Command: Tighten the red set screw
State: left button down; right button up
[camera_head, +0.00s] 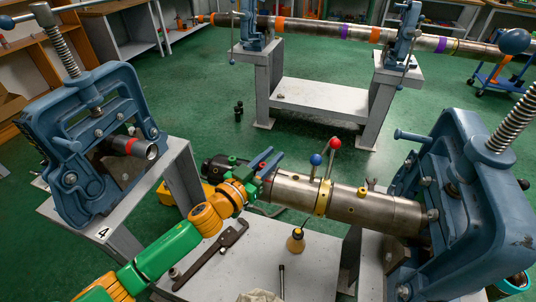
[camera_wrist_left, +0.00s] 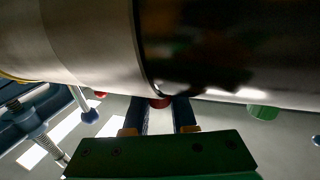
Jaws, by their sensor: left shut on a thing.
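The red set screw (camera_wrist_left: 158,103) shows in the left wrist view as a small red head against the pipe, between my fingertips. My left gripper (camera_head: 266,163) reaches the left part of the grey pipe (camera_head: 292,186) in the head view. Its two dark blue fingers (camera_wrist_left: 159,112) are closed around the red screw in the left wrist view. In the head view I cannot make out the screw clearly behind the fingers. My right gripper is in neither view.
Levers with a blue ball (camera_head: 316,159) and a red ball (camera_head: 335,144) rise from the pipe beside my left gripper. A yellow screw (camera_head: 362,192) stands farther right. A blue vise (camera_head: 452,185) holds the pipe's right end. A wrench (camera_head: 210,248) lies on the bench below.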

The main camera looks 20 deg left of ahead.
aim_at(260, 167)
pick_arm(q)
jog(key=shift+s+d+m+g+h+p, duration=0.15)
jog(key=shift+m+g+h, duration=0.15)
jog(key=shift+m+h, duration=0.3)
jog(key=shift+w+d+m+g+h+p, duration=0.15)
jog(key=shift+m+g+h, duration=0.2)
jog(key=shift+h, duration=0.35)
jog(key=shift+s+h, duration=0.15)
jog(key=shift+h, duration=0.15)
jog(key=c, duration=0.7)
grip_release()
jog(key=shift+c, duration=0.2)
jog(key=b+v, duration=0.1)
jog(key=v, duration=0.5)
jog(key=shift+s+a+f, duration=0.1)
jog(key=shift+s+a, duration=0.15)
jog(key=shift+s, duration=0.15)
